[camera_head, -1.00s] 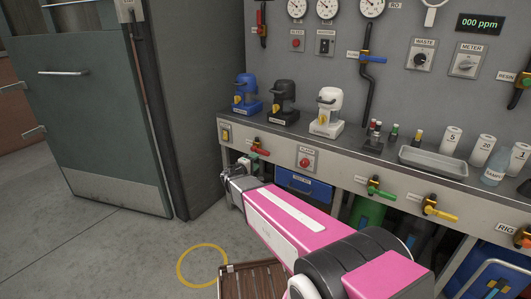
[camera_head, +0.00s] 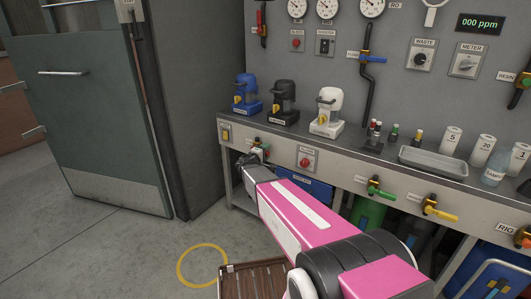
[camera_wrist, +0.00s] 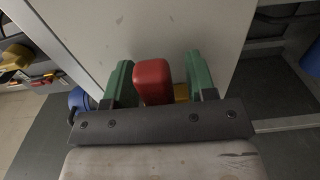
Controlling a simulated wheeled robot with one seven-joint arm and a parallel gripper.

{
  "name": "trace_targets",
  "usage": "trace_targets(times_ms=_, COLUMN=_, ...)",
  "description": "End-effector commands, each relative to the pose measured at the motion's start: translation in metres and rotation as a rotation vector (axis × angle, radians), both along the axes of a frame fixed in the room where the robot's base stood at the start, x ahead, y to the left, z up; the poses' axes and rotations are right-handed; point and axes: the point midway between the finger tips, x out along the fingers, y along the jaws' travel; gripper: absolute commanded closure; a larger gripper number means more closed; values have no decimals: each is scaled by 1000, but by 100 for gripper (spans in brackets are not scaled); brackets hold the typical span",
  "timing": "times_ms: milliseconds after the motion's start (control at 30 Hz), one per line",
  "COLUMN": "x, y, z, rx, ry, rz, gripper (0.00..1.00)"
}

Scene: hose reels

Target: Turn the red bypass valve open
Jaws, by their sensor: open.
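A red valve handle (camera_wrist: 153,82) stands between the two green fingers of my gripper (camera_wrist: 160,80) in the wrist view. The fingers are apart, one on each side of the handle, with a gap showing on the right; I cannot tell whether the left finger touches it. In the head view my gripper (camera_head: 252,160) is at the bench's front panel, by the left-hand valve (camera_head: 258,144), and hides most of its red handle. The valve's label is too small to read.
A green-handled valve (camera_head: 376,188) and a yellow-handled valve (camera_head: 438,209) sit farther right on the panel. A red button box (camera_head: 306,160) is just right of my gripper. A brown slatted crate (camera_head: 255,280) lies on the floor. Floor at left is clear.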

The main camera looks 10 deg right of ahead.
Motion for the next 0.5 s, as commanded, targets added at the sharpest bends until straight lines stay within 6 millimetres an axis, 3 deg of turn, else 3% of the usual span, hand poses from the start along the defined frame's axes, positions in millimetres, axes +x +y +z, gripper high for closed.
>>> trace_targets(times_ms=233, x=0, y=0, z=0, rx=0, ry=0, rz=0, gripper=49)
trace_targets(times_ms=267, x=0, y=0, z=0, rx=0, ry=0, rz=0, gripper=55)
trace_targets(times_ms=400, x=0, y=0, z=0, rx=0, ry=0, rz=0, gripper=100)
trace_targets(times_ms=500, x=0, y=0, z=0, rx=0, ry=0, rz=0, gripper=100)
